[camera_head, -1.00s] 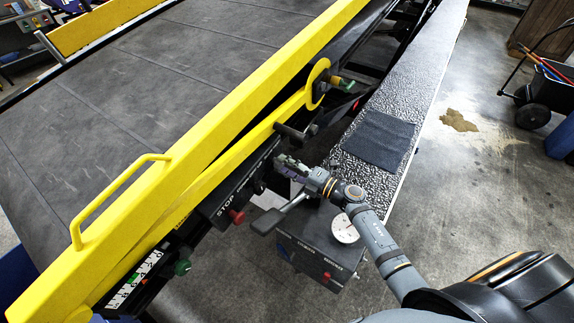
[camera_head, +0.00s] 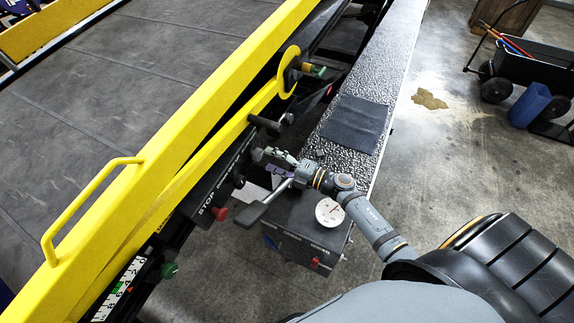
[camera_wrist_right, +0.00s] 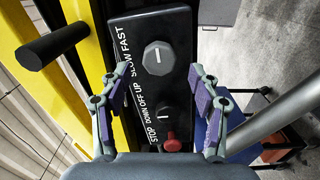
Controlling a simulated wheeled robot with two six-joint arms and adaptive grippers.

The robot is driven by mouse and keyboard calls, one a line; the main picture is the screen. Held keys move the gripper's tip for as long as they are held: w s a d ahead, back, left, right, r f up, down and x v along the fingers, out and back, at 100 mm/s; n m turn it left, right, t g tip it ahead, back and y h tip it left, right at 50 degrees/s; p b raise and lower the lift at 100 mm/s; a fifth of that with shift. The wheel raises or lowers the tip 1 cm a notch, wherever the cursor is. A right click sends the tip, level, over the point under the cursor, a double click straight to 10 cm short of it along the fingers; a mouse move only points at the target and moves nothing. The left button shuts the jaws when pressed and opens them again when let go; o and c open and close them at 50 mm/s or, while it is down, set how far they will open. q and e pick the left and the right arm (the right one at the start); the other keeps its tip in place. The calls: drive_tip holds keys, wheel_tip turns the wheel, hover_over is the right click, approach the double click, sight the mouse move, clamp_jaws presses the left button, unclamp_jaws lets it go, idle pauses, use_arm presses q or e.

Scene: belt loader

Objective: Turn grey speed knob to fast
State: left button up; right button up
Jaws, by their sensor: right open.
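The grey speed knob (camera_wrist_right: 158,57) sits on a black control panel (camera_wrist_right: 178,24) in the right wrist view, beside the words SLOW and FAST. Its white mark runs up and down in that view, roughly along the line of the lettering; which end points I cannot tell. My right gripper (camera_wrist_right: 158,80) is open, its purple-padded fingers on either side of the knob's column, and nothing is between the pads. In the head view my right gripper (camera_head: 265,161) is close to the panel (camera_head: 218,192), and I cannot make out the speed knob clearly. My left gripper is not in view.
A black handle (camera_wrist_right: 52,45) sticks out at the left.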

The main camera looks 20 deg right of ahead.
drive_tip(key=v, duration=0.9)
